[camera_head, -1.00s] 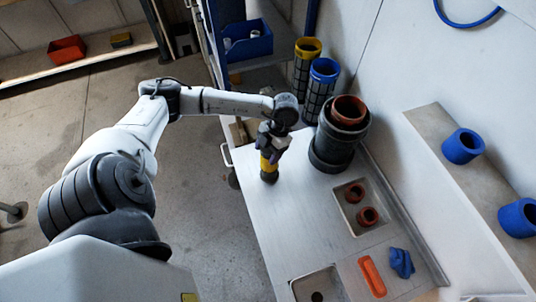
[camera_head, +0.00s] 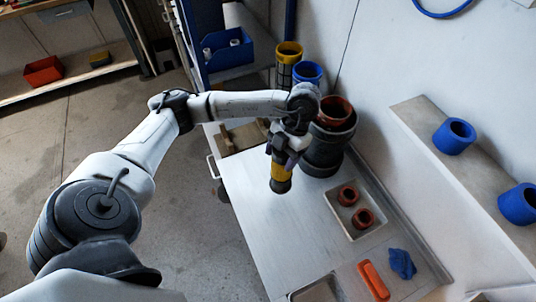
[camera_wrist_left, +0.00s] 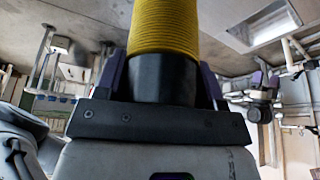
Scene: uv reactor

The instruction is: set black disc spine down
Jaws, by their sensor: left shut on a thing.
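My left gripper (camera_head: 287,150) is shut on a cylinder (camera_head: 281,174) that I take as the black disc spine. It hangs about upright over the steel bench. It looks yellow and ribbed with a black end at the bottom. In the left wrist view, purple fingers flank the black end of the cylinder (camera_wrist_left: 163,78), and the yellow part runs out of the top of the picture. I cannot tell whether its lower end touches the bench. What looks like my right gripper (camera_wrist_left: 264,82) shows small in the left wrist view, its jaws unclear.
A dark pot with a red-brown ring (camera_head: 333,111) stands close right of the gripper. A sink with two red-brown rings (camera_head: 348,195) is in the bench (camera_head: 255,195). A brown tray (camera_head: 243,136) lies behind. Free bench lies in front of the cylinder.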

